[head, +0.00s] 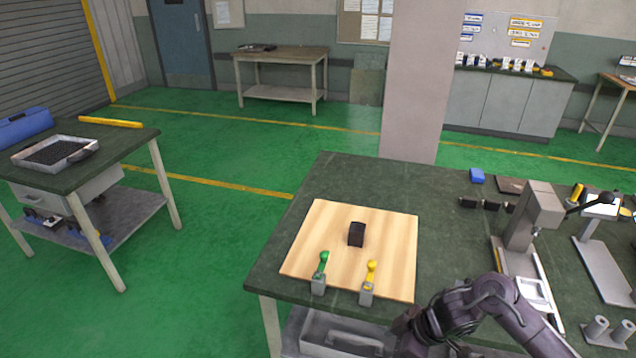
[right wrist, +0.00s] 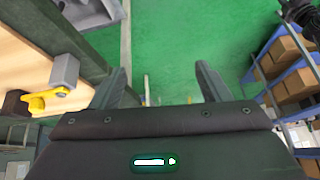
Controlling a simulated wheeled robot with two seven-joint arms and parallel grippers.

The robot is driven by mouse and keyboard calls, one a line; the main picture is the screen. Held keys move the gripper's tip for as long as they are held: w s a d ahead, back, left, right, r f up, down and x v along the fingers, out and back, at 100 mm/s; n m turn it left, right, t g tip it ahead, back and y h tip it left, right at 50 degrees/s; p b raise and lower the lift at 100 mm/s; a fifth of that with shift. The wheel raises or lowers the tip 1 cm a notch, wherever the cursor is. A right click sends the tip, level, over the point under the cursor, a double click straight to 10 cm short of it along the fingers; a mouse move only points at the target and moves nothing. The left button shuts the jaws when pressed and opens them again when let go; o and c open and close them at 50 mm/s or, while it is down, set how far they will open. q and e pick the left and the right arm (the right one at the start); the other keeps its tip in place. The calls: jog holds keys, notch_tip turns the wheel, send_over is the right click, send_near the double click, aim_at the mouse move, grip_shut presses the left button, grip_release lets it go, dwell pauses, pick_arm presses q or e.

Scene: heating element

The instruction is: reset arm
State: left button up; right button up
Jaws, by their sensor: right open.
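My right arm (head: 470,308) reaches in from the lower right of the head view, bent in front of the table's near edge. My right gripper (right wrist: 161,70) shows in the right wrist view with its two fingers wide apart and nothing between them. Green floor shows beyond the fingers. A black block (head: 356,234) stands on a light wooden board (head: 325,222). Near the board's front edge are a green-handled fixture (head: 320,272) and a yellow-handled fixture (head: 368,281) on grey bases. The yellow one also shows left of my fingers in the wrist view (right wrist: 46,100). My left gripper is not in view.
The dark green table (head: 345,172) holds a grey press-like stand (head: 530,218), small black blocks and a blue item (head: 477,176) on its right. A side table with a metal tray (head: 55,153) stands left. A pillar (head: 418,80) rises behind. Floor between the tables is clear.

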jog(key=s+d+f+m+t+b, duration=0.1)
jog(key=s+f+m, duration=0.25)
jog(key=f, duration=1.05)
jog(key=s+d+f+m+t+b, duration=0.15)
jog(key=f+m, duration=0.25)
jog(key=f, duration=1)
pick_arm(q)
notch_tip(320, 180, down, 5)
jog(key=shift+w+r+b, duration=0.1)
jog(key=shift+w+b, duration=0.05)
jog(key=shift+b, duration=0.95)
pick_arm(e)
jog(key=s+d+f+m+g+h, duration=0.1)
jog(key=s+f+h, duration=0.1)
jog(key=s+f, duration=0.4)
jog(key=s+d+f+m+g+h, duration=0.1)
jog(key=s+f, duration=0.5)
jog(key=s, duration=0.9)
jog(key=s+d+f+m+g+h, duration=0.1)
jog(key=s+d+f+h, duration=0.1)
jog(key=s+f, duration=0.4)
jog(key=s+d, duration=0.1)
jog(key=s, duration=0.4)
jog(key=shift+s+d+h, duration=0.15)
jog(key=shift+s+h, duration=0.1)
jog(key=shift+h, duration=0.15)
